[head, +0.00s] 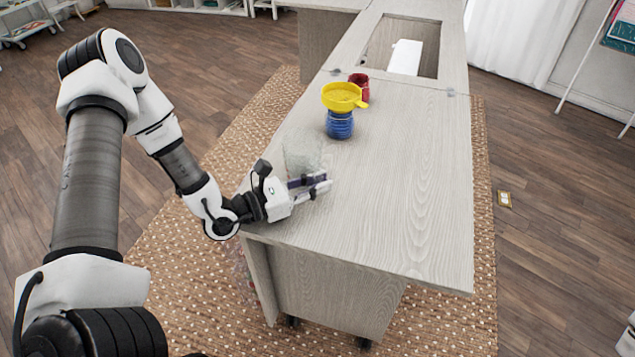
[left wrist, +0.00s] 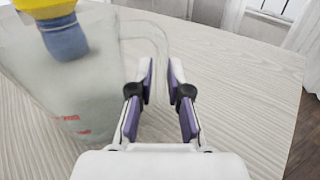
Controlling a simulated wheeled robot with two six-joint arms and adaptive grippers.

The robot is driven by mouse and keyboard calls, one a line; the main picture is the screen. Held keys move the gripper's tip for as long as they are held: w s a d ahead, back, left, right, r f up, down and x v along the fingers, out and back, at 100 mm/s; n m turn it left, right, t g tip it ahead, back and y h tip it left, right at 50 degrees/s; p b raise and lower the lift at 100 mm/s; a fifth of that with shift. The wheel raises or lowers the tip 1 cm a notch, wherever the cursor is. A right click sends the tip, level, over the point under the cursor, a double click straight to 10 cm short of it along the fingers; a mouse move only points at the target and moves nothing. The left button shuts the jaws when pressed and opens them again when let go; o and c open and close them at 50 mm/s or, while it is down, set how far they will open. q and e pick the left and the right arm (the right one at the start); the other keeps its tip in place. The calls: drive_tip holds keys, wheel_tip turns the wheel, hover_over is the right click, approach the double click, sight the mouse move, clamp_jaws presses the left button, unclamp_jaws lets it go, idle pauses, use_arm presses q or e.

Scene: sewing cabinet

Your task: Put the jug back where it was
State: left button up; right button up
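The jug (head: 303,158) is clear and stands upright on the pale wooden cabinet top near its left edge. In the left wrist view the jug (left wrist: 75,95) fills the left side, with red print low on it and its handle (left wrist: 163,38) reaching toward the fingers. My left gripper (head: 320,183) is just in front of the jug, low over the top. Its purple-padded fingers (left wrist: 160,80) are apart with a clear gap. The handle's lower part is by the left finger; I cannot tell whether it touches. My right gripper is not in view.
A yellow funnel (head: 342,96) sits on a blue container (head: 340,124) behind the jug, with a red cup (head: 359,86) behind that. Farther back is a rectangular opening (head: 376,48) with a white piece. The top's right and front are clear.

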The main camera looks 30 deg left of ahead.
use_arm(q)
drive_tip(key=shift+a+r, duration=0.1)
drive_tip(key=shift+r, duration=0.15)
drive_tip(key=p+v, duration=0.6)
drive_tip(key=v, duration=0.5)
drive_tip(key=shift+s+r+p, duration=0.1)
drive_tip(key=shift+r+p, duration=0.1)
drive_tip(key=shift+p, duration=0.2)
drive_tip(key=shift+s+a+f, duration=0.1)
drive_tip(key=shift+s+a, duration=0.05)
drive_tip(key=shift+s, duration=0.15)
drive_tip(key=shift+f, duration=0.2)
